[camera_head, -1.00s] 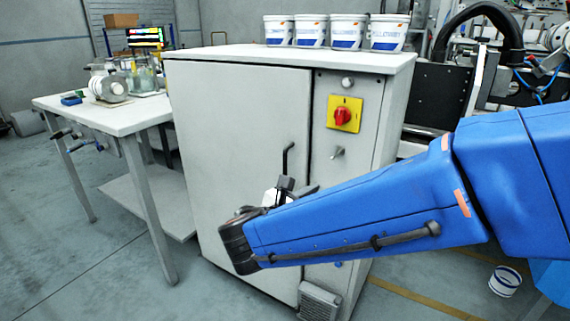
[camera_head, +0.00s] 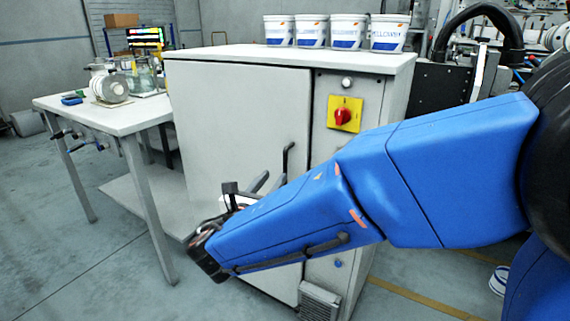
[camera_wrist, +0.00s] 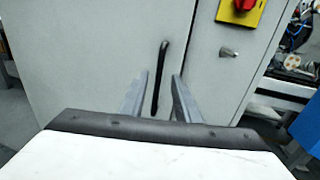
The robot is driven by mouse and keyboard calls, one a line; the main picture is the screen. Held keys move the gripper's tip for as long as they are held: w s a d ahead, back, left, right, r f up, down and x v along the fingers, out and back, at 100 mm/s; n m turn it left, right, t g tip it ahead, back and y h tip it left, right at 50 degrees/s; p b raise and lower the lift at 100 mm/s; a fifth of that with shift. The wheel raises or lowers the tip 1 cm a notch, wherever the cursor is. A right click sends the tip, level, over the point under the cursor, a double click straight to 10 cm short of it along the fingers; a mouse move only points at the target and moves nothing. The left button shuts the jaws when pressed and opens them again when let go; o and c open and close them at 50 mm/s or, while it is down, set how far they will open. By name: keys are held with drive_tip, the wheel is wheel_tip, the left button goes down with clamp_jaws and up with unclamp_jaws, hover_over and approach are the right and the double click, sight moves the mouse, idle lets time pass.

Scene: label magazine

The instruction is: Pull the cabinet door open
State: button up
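The cabinet door (camera_head: 235,125) is the pale grey front of the white-topped cabinet, and it looks shut in its frame. Its dark upright bar handle (camera_head: 287,160) sits near the door's right edge; my arm hides its lower part in the head view. My gripper (camera_head: 270,181) is to the left of the handle there. In the wrist view, my gripper (camera_wrist: 160,76) has its two grey fingers apart. The handle (camera_wrist: 161,75) shows between them in the picture, with a gap on both sides. I cannot tell how deep the fingers reach around it.
A yellow plate with a red switch (camera_head: 343,114) and a small knob (camera_wrist: 229,53) are on the panel right of the door. Several white buckets (camera_head: 347,32) stand on the cabinet. A work table (camera_head: 118,116) stands on the left, with open floor in front.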

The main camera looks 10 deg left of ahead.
sight(284, 164)
drive_tip(key=w, duration=0.3)
drive_tip(key=w+d, duration=0.1)
drive_tip(key=w, duration=0.6)
drive_tip(key=shift+w+d, duration=0.15)
drive_tip(key=shift+d, duration=0.15)
clamp_jaws()
